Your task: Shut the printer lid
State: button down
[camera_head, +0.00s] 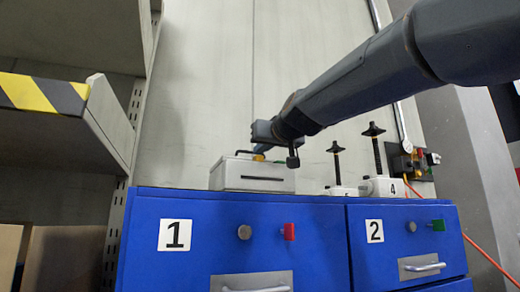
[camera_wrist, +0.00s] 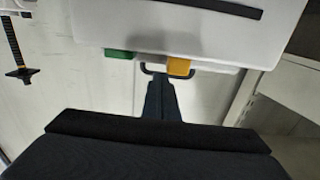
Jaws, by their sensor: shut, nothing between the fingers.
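The printer (camera_head: 250,179) is a white box with a dark slot in its front, standing on the blue cabinet. It fills the top of the wrist view (camera_wrist: 185,25), upside down there. A green piece (camera_wrist: 118,55), a yellow piece (camera_wrist: 179,67) and a dark handle-like loop (camera_wrist: 150,72) show along its top edge. My gripper (camera_head: 258,150) is over the printer's top. Its fingers (camera_wrist: 158,90) are shut and empty, with the tips close to the loop; I cannot tell if they touch. No lid stands raised clear of the box; whether it is fully down is unclear.
Two screw jacks (camera_head: 337,190) (camera_head: 382,187) stand right of the printer on the blue cabinet (camera_head: 235,236). A panel with coloured parts (camera_head: 412,162) is on the wall farther right. A shelf with a yellow-black striped edge (camera_head: 40,95) is at left. The wall is behind.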

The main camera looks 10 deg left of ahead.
jog(key=shift+r, duration=0.1)
jog(key=r+p, duration=0.3)
jog(key=shift+s+d+r, duration=0.2)
jog(key=shift+s+r, duration=0.15)
jog(key=shift+r, duration=0.05)
jog(key=s+d+f+b, duration=0.3)
jog(key=s+d+f, duration=0.1)
jog(key=s, duration=0.3)
jog(key=shift+s+f, duration=0.3)
jog(key=shift+f, duration=0.3)
jog(key=shift+d, duration=0.1)
